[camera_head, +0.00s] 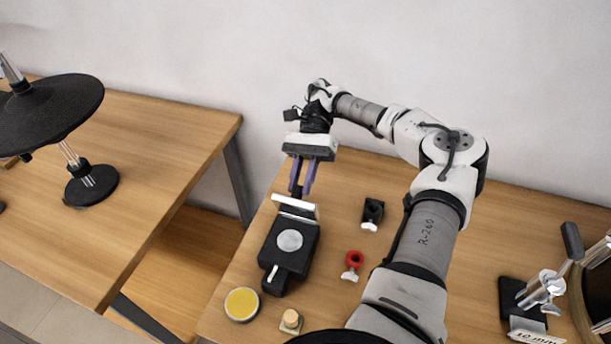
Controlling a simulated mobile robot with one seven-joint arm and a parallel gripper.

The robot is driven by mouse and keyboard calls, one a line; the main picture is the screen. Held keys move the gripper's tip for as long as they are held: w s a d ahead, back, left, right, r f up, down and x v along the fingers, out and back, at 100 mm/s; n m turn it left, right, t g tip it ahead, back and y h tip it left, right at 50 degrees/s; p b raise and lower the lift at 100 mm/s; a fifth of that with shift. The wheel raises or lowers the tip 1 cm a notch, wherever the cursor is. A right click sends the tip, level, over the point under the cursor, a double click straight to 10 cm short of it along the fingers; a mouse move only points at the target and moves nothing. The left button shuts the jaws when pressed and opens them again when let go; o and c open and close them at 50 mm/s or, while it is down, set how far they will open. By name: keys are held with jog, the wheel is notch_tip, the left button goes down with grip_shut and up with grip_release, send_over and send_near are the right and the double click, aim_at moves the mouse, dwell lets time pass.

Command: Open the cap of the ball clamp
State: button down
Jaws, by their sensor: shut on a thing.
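A black block-shaped device (276,262) with a round silver disc (289,240) on top and a small lever at its front stands on the table; I take it to be the ball clamp, but cannot be sure. A whitish bar or flap (296,207) stands up at its far end, probably its cap. My gripper (298,193) points down at this far end, its purple fingers close together behind the bar. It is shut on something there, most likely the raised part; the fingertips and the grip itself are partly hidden.
A black clamp (372,212) and a red clamp (352,264), each with a white knob, stand to the right. A yellow disc (241,304) and a small beige-topped piece (291,320) lie in front. Metal apparatus (540,290) stands far right. A gap separates the left table (150,150).

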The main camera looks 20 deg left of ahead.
jog(key=shift+w, duration=0.25)
dwell(0.3)
jog(key=c, duration=1.3)
grip_release()
jog(key=shift+o, duration=0.2)
jog(key=shift+s+f, duration=0.1)
jog(key=shift+f, duration=0.05)
